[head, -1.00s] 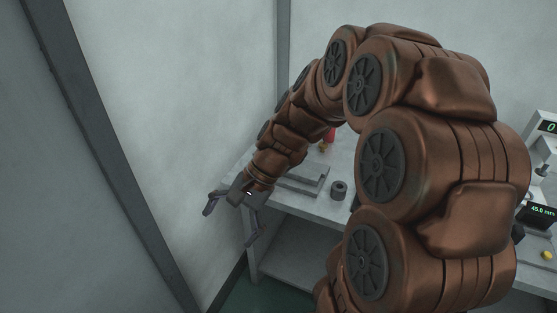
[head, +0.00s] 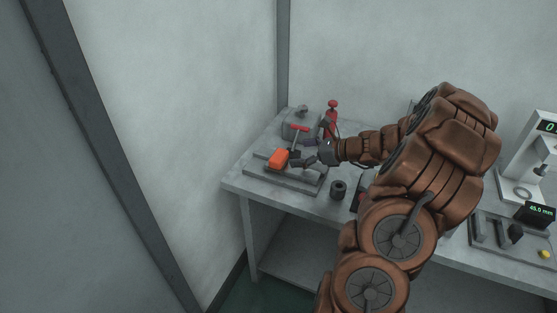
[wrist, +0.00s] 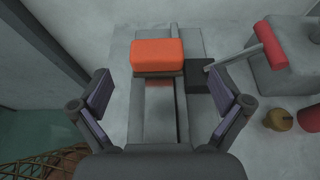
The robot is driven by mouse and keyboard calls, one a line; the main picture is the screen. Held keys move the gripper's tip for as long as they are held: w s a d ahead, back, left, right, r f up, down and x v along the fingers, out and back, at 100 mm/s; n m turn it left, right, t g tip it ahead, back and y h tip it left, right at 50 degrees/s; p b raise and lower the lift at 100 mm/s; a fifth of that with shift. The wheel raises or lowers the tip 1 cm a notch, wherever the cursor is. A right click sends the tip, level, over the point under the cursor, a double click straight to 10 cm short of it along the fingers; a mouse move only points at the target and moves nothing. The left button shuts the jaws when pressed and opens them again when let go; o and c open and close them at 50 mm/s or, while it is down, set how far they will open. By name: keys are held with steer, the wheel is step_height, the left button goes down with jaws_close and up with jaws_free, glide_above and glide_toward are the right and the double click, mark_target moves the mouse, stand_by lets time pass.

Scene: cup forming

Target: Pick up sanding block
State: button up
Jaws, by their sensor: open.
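The sanding block (head: 278,159) is an orange block on a grey plate (head: 256,172) at the left end of the table. It also shows in the wrist view as an orange block (wrist: 158,54) with a brown underside. My gripper (head: 308,162) is open and empty, to the right of the block in the head view. In the wrist view the spread fingers of my gripper (wrist: 165,103) stand either side of the plate, with the block ahead between their lines and apart from them.
A small dark block (wrist: 203,76) sits right beside the orange block. A grey machine with a red-handled lever (head: 299,127) and a red object (head: 332,112) stand behind. A dark ring (head: 338,190) stands at the front. The table's left edge is close.

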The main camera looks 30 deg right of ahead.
mark_target(279, 155)
steer(key=shift+a+p+x, duration=0.2)
steer(key=shift+p+x, duration=0.5)
steer(key=shift+x, duration=3)
steer(key=shift+s+f, duration=0.1)
steer(key=shift+s, duration=0.05)
steer(key=c, duration=1.2)
